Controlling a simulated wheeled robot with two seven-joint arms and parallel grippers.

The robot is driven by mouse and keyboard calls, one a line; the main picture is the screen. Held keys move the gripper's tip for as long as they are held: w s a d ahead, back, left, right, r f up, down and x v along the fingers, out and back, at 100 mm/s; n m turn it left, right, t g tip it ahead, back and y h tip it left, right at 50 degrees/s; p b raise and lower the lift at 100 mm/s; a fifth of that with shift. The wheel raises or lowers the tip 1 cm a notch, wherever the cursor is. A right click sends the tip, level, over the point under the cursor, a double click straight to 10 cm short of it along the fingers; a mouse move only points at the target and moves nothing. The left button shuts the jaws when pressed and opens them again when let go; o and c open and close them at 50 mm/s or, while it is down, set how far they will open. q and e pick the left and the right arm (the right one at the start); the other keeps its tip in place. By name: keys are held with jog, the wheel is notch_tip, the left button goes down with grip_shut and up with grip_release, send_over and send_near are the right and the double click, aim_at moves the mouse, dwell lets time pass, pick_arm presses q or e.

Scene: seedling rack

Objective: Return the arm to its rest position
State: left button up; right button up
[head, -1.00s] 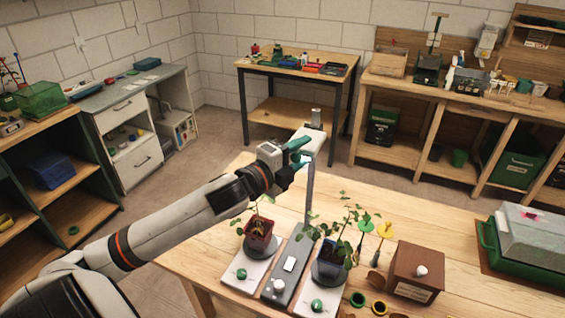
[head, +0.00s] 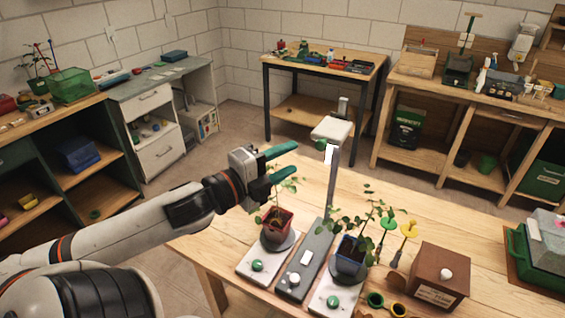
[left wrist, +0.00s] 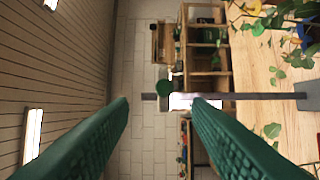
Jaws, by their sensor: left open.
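My left gripper (head: 284,165) has green fingers spread apart with nothing between them. In the head view it is in the air above the wooden table (head: 215,246), left of the grey post (head: 332,185). Its fingers (left wrist: 160,110) also show apart in the left wrist view, with the post and its head beyond them. A seedling in a red pot (head: 277,226) stands on a round base just below the gripper. A second seedling in a dark blue pot (head: 350,258) stands to the right. My right gripper is not in view.
A white-topped head (head: 331,128) sits on the post, close to the gripper's right. A brown box (head: 438,275), yellow-topped tools (head: 409,229) and small cups (head: 375,300) are on the table's right. A green crate (head: 520,250) is at the right edge.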

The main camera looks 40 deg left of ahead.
pick_arm(q)
jog(key=shift+f, duration=0.1)
dwell(0.6)
jog(key=s+f+n+g+y, duration=0.35)
jog(key=f+n, duration=0.25)
jog(key=f, duration=0.4)
jog(key=s+f+n+g+y, duration=0.2)
jog(key=s+f+n+g, duration=0.15)
jog(key=f+n, duration=0.45)
jog(key=s+d+f+n+g+h, duration=0.35)
jog(key=s+d+f+g, duration=0.45)
jog(key=d+f, duration=0.55)
jog(key=s+f, duration=0.3)
jog(key=f, duration=2.4)
jog(key=s+a+f+g+b, duration=0.1)
jog(key=s+a+f, duration=0.2)
jog(key=s+f, duration=1.1)
jog(key=shift+s+f+g+y, duration=0.3)
jog(key=shift+s+g+y, duration=0.1)
jog(key=shift+s, duration=0.7)
